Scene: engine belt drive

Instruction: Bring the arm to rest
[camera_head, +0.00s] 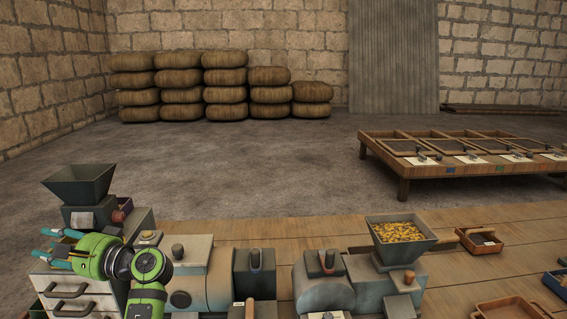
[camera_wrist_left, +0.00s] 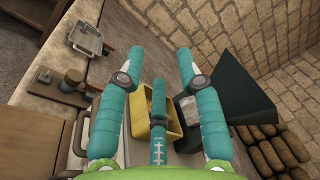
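My left arm (camera_head: 148,266) is green and comes up from the bottom left of the head view. Its left gripper (camera_head: 48,241) points left with teal fingers, above a white drawer unit (camera_head: 75,288) and in front of a dark hopper (camera_head: 78,182). In the left wrist view, the gripper (camera_wrist_left: 158,62) has its teal fingers spread apart, with nothing held between them. A yellow bin (camera_wrist_left: 172,127) shows behind the fingers, partly hidden by them. The hopper (camera_wrist_left: 240,88) is close on the right there. My right gripper is not in view.
Grey machine housings (camera_head: 205,272) line the bench front. A second hopper (camera_head: 402,236) holds yellow pieces. Small trays (camera_head: 510,308) lie at right. A low wooden table (camera_head: 470,170) stands behind, and brown stacked rolls (camera_head: 225,78) are at the wall. The floor between is clear.

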